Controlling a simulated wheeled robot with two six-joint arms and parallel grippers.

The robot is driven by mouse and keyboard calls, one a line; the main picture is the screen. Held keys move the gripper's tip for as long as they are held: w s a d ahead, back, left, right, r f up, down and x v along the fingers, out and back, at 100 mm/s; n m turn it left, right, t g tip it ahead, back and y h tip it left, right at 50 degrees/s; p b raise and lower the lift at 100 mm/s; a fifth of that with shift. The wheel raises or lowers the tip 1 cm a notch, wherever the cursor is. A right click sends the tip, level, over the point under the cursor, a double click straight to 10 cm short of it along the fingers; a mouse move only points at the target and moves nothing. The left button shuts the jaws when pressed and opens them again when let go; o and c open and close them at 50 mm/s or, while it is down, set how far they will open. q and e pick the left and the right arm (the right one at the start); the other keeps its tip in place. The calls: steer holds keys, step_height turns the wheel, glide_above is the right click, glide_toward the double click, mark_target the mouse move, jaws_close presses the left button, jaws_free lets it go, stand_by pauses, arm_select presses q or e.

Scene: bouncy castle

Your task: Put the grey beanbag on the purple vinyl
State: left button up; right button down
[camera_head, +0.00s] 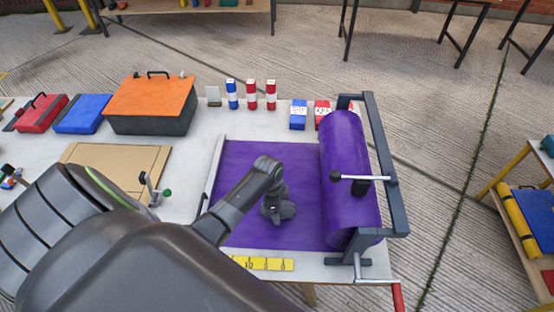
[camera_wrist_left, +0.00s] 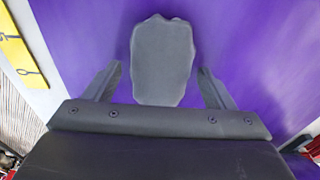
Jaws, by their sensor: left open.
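The grey beanbag (camera_head: 287,211) lies on the flat sheet of purple vinyl (camera_head: 250,165), which feeds from a large purple roll. The beanbag also shows whole in the left wrist view (camera_wrist_left: 162,60), with purple around it. My left gripper (camera_head: 272,208) is above the vinyl, right over the beanbag, and partly hides it in the head view. In the wrist view its two fingers (camera_wrist_left: 160,70) are open, one on each side of the beanbag with a gap to it. My right gripper is not in view.
The vinyl roll (camera_head: 345,170) sits in a dark frame with a crank on the right. A yellow strip (camera_head: 264,263) lies along the near edge. An orange-lidded case (camera_head: 150,97), red and blue boxes and small tins (camera_head: 252,94) stand at the back. A tan board (camera_head: 115,165) lies left.

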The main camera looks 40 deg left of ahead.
arm_select(q)
steer(key=shift+r, duration=0.45)
step_height(320, 180, up, 12)
steer(key=a, duration=0.1)
steer(key=shift+s+a+f, duration=0.15)
steer(key=shift+s+f, duration=0.1)
steer(key=shift+s, duration=0.1)
